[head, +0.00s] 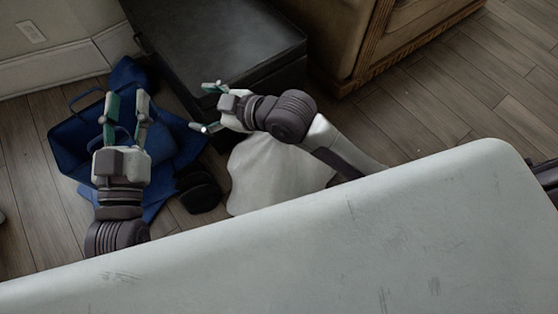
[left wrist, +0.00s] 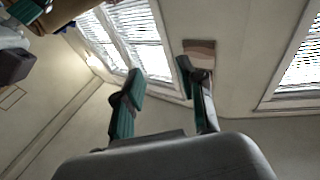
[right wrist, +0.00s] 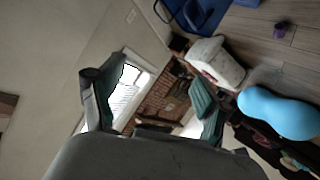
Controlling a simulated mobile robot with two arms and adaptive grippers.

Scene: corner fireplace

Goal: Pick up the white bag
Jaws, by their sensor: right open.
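The white bag (head: 272,178) stands on the wood floor in the middle of the head view, next to the dark ottoman. My right gripper (head: 211,107) is above and to the left of the bag in the picture, pointing left. Its fingers are apart with nothing between them. My right forearm covers the bag's upper right part. My left gripper (head: 126,105) is open and empty over the blue bag. The left wrist view shows its fingers (left wrist: 159,77) spread against the windows and wall. The right wrist view shows spread, empty fingers (right wrist: 158,92).
A blue bag (head: 72,140) lies on the floor at left, with a dark rounded object (head: 199,194) beside it. A dark ottoman (head: 220,45) stands behind the white bag, and a brown sofa (head: 345,35) at its right. Bare floor (head: 440,105) is at right.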

